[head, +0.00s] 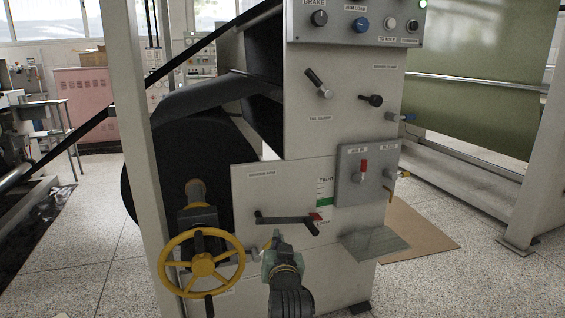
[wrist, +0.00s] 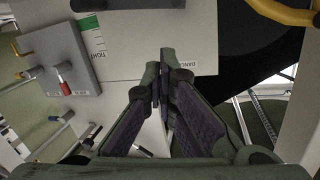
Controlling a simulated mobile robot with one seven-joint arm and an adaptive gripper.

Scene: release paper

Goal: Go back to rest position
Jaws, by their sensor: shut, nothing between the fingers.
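My gripper (head: 278,240) is in front of the lower part of the pale machine cabinet (head: 265,185). It is low in the head view, right of the yellow handwheel (head: 203,265) and below the black crank lever (head: 288,219). In the wrist view my gripper (wrist: 166,70) has its green fingers together at the tips, with nothing between them. Whether the fingers touch the cabinet cannot be told. My forearm hides part of the cabinet's lower front.
A grey box with a red-handled lever (head: 363,168) sticks out at right. A clear plate (head: 375,243) juts out below it. A pale post (head: 125,120) and a dark roll (head: 175,160) stand left. Speckled floor (head: 440,280) is open at front right.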

